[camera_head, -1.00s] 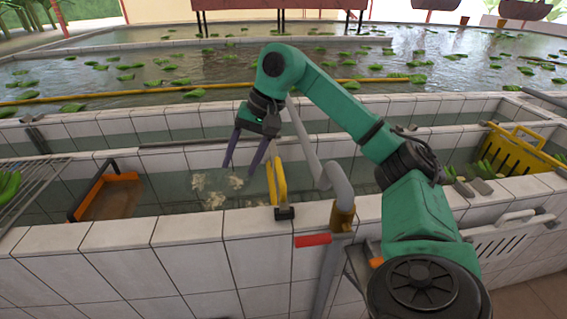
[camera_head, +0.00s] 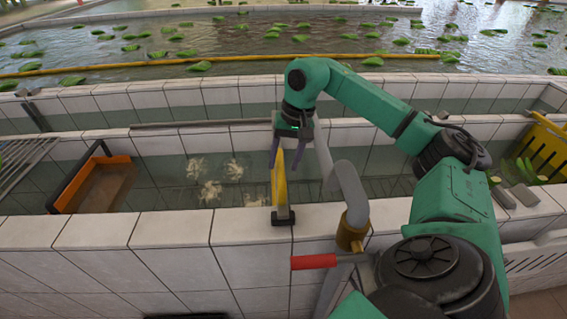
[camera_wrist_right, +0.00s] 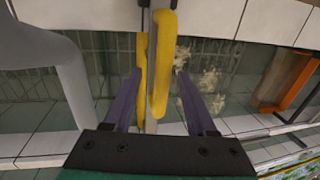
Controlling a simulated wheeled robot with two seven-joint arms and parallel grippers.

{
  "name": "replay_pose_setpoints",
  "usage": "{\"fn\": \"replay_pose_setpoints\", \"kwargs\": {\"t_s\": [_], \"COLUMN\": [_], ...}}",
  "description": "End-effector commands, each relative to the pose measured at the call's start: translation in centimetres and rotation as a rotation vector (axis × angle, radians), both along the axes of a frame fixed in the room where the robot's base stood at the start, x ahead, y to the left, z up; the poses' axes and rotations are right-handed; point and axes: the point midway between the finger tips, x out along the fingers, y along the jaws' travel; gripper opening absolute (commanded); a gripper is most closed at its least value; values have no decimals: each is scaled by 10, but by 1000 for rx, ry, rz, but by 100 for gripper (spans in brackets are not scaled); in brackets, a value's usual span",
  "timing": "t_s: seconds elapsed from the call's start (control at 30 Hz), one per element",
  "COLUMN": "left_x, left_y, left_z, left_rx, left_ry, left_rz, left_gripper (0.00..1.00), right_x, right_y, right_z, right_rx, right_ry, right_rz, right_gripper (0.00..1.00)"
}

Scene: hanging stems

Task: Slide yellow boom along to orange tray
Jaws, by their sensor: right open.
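The yellow boom (camera_head: 280,182) lies across the narrow water trough, with a dark foot on the near tiled wall. The orange tray (camera_head: 70,189) sits in the trough to its left, with a brown floor; in the wrist view its orange edge (camera_wrist_right: 291,75) shows at right. My right gripper (camera_head: 286,160) is open, pointing down at the boom. In the wrist view the yellow boom (camera_wrist_right: 161,62) lies between the two purple fingers (camera_wrist_right: 158,78), with a gap to the right finger; whether the left finger touches it I cannot tell. My left gripper is out of view.
Pale clumps (camera_head: 211,190) float in the trough between the boom and the tray. A grey bent pipe (camera_head: 351,190) with a red handle (camera_head: 313,262) stands just right of the boom. A yellow crate (camera_head: 548,148) is at far right.

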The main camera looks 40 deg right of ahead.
Motion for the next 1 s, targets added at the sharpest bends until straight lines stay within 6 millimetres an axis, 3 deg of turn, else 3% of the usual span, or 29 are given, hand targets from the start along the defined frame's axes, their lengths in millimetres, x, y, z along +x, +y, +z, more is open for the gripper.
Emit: {"fn": "replay_pose_setpoints", "kwargs": {"t_s": [0.1,0.33,0.37,0.5,1.0], "left_x": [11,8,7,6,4], "left_y": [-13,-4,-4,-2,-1], "left_z": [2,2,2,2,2], "left_rx": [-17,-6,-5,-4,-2], "left_ry": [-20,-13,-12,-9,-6], "left_rz": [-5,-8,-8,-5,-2], "left_gripper": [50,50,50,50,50], "right_x": [1,1,1,1,1], "right_y": [2,2,2,2,2], "right_z": [-9,-11,-11,-11,-10], "right_rx": [1,1,1,0,0], "right_ry": [-1,-1,-1,-2,-1], "right_rz": [1,1,1,1,0], "right_gripper": [57,57,49,0,0]}}
